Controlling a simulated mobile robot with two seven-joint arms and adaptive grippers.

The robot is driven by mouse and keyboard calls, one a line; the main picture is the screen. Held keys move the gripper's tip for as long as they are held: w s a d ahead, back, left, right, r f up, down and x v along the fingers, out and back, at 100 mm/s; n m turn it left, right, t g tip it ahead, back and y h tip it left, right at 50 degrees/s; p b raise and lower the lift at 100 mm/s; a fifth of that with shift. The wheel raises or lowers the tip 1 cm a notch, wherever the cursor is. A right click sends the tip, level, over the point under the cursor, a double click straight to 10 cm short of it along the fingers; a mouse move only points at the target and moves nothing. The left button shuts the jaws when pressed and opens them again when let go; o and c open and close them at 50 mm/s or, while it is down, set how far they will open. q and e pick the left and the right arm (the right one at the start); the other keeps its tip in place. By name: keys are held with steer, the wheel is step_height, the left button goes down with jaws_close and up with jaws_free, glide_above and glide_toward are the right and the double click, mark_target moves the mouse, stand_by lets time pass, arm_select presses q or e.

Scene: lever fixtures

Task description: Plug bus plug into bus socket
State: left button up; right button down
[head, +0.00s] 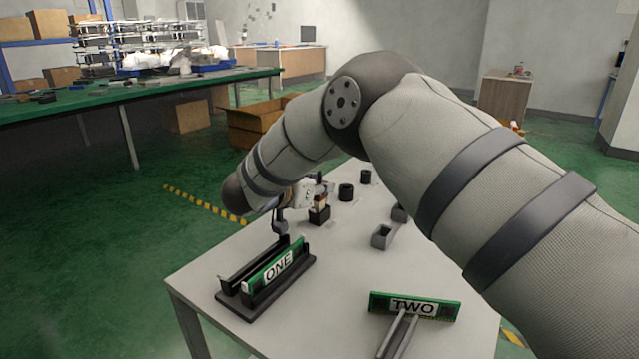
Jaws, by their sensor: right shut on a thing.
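My right arm reaches across the table, and its gripper (302,197) is small and partly hidden behind the forearm at the table's far left. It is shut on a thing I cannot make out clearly. A small brown and white piece (320,202) shows at the gripper, just above a black block (319,216); I cannot tell whether they touch. Neither the bus plug nor the bus socket can be named with certainty. A grey open-topped block (382,237) stands right of the gripper. My left gripper is out of view.
A black slotted holder (238,292) carries a green board marked ONE (278,265) in front of the gripper. A green board marked TWO (414,305) stands front right, with grey bars before it. Black cylinders (346,192) stand behind. The table middle (340,265) is clear.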

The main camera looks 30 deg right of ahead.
steer(key=shift+f, duration=0.3)
steer(key=shift+r, duration=0.1)
steer(key=shift+r, duration=0.75)
steer(key=shift+r+p, duration=0.1)
steer(key=shift+p, duration=0.25)
stand_by(0.7)
steer(key=shift+f, duration=0.9)
steer(key=c, duration=1.4)
jaws_free()
steer(key=shift+f, duration=0.1)
steer(key=v, duration=1.2)
